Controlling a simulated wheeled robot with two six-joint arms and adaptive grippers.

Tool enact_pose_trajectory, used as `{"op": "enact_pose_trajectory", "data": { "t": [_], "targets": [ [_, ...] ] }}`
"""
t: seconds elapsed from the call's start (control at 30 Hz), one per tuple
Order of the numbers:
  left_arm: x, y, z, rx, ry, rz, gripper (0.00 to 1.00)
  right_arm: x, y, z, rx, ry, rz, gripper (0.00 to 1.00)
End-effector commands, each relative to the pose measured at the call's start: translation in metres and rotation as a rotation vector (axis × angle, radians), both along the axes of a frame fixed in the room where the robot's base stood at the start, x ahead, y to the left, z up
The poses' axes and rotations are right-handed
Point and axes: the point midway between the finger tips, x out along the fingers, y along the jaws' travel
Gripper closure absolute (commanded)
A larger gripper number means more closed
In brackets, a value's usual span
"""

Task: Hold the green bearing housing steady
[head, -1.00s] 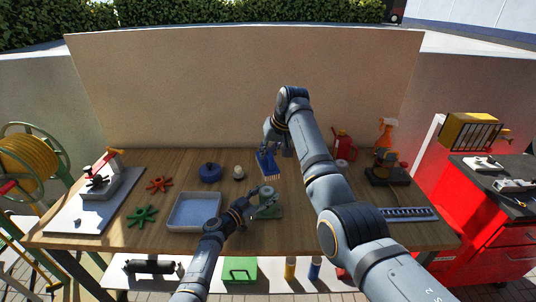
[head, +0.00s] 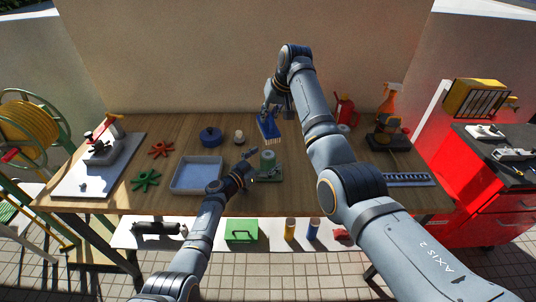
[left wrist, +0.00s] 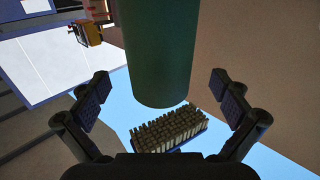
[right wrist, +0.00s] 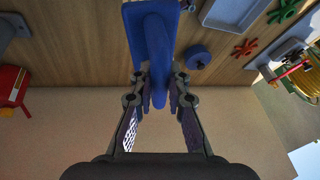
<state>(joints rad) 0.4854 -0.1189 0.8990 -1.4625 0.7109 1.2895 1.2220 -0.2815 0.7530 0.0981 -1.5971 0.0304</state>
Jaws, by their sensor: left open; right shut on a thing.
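The green bearing housing (head: 267,161) stands upright on the table near its front edge, on a flat green base. It also shows as a large green cylinder in the left wrist view (left wrist: 156,50). My left gripper (head: 253,167) is open just left of the housing, with its fingers spread and nothing held between them. My right gripper (head: 269,109) is shut on the handle of a blue brush (head: 268,127) behind the housing. Its bristles point down in the head view. The brush handle fills the jaws in the right wrist view (right wrist: 157,60).
A grey-blue tray (head: 175,187) lies left of my left gripper. A drill (head: 388,132), red can (head: 345,110) and spray bottle (head: 390,98) stand at the right.

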Motion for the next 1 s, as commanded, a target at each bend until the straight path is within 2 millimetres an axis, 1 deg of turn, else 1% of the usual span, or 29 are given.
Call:
{"op": "enact_pose_trajectory", "data": {
  "t": [0.17,0.6,0.7,1.0],
  "targets": [
    [-0.004,0.004,-0.001,0.001,0.001,0.001,0.00,0.000,0.000,0.000,0.000,-0.001,0.000,1.00],
    [-0.048,0.047,-0.001,0.002,0.001,0.002,0.00,0.000,0.000,0.000,0.000,-0.001,0.000,1.00],
    [-0.055,0.053,0.000,0.001,0.000,0.000,0.00,0.000,0.000,0.000,0.000,-0.001,0.000,1.00],
    [-0.058,0.056,0.000,0.000,0.000,0.000,0.00,0.000,0.000,0.000,0.000,-0.001,0.000,1.00]
  ]
}}
